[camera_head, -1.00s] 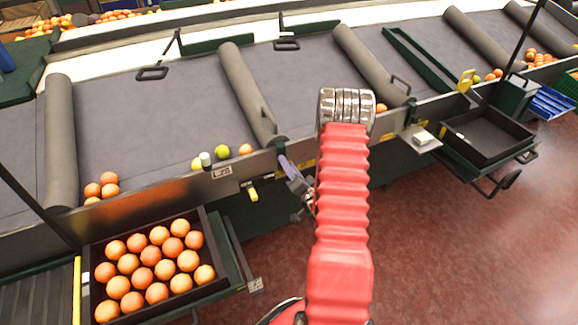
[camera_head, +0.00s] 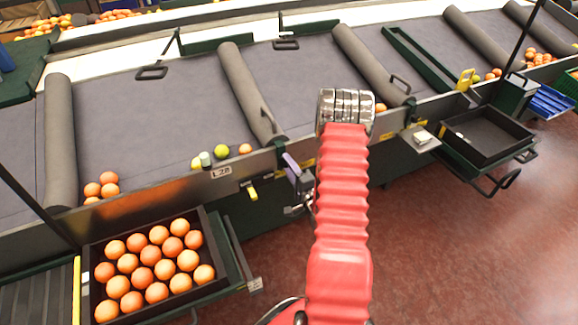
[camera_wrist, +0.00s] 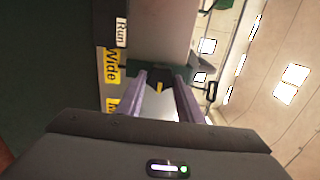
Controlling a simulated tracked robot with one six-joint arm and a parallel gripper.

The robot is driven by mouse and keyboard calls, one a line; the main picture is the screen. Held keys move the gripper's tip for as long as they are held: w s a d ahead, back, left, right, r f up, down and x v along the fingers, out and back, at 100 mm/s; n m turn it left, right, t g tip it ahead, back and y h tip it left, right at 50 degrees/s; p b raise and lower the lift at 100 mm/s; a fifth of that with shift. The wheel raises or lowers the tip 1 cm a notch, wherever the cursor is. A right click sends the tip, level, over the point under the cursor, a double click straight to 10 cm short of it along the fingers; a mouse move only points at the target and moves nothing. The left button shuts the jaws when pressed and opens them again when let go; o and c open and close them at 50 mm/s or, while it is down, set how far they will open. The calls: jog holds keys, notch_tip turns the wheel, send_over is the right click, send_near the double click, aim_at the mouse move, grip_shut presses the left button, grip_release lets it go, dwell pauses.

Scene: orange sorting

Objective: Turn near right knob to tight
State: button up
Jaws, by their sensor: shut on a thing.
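My gripper (camera_head: 292,168) is at the near rail of the grey conveyor table, partly hidden behind my red arm. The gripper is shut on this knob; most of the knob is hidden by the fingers. A white "Run" label (camera_wrist: 121,31) and a yellow "Wide" label (camera_wrist: 112,66) are on the panel left of the fingers. A third yellow label is cut off by the gripper body.
Another yellow-handled knob (camera_head: 250,190) is on the rail to the left. A crate of oranges (camera_head: 213,222) stands at the lower left, a nearly empty dark tray (camera_head: 487,133) at the right. Red floor is clear.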

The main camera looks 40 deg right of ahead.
jog(key=shift+f, duration=0.15)
jog(key=o, duration=1.1)
jog(key=shift+c, duration=0.2)
jog(key=v, duration=1.4)
jog(key=shift+w, duration=0.1)
